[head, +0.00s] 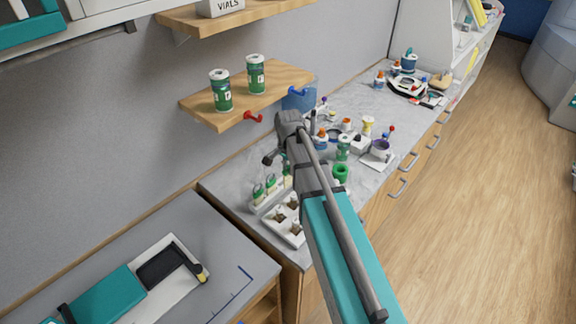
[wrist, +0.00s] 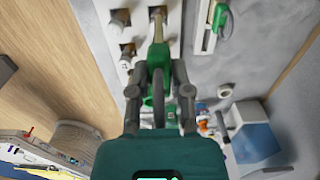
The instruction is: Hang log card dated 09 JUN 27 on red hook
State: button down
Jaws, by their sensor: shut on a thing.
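My gripper shows in the wrist view (wrist: 160,68), with its two fingers closed on a green thing with a pale stem (wrist: 157,50). The held thing is over or beside a white tray with square holes. In the head view my arm hides most of the gripper and what it holds. The red hook (head: 253,117) sticks out from the front edge of the lower wooden shelf, with nothing seen on it. No log card with a readable date can be made out in either view.
The wooden shelf (head: 190,108) bears two green-and-white tins (head: 220,91) and has a blue hook (head: 296,91) to the right of the red one. Below, the counter holds the white tray (head: 292,238), a rack with green items (head: 265,190) and several small bottles.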

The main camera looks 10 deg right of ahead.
notch_tip(320, 180, up, 13)
jog(key=w+a+p, duration=0.2)
jog(key=p, duration=1)
jog(key=shift+w+a+r, duration=0.2)
jog(key=shift+w+a, duration=0.15)
jog(key=shift+w, duration=0.05)
jog(key=shift+w+a, duration=0.15)
jog(key=shift+w, duration=0.05)
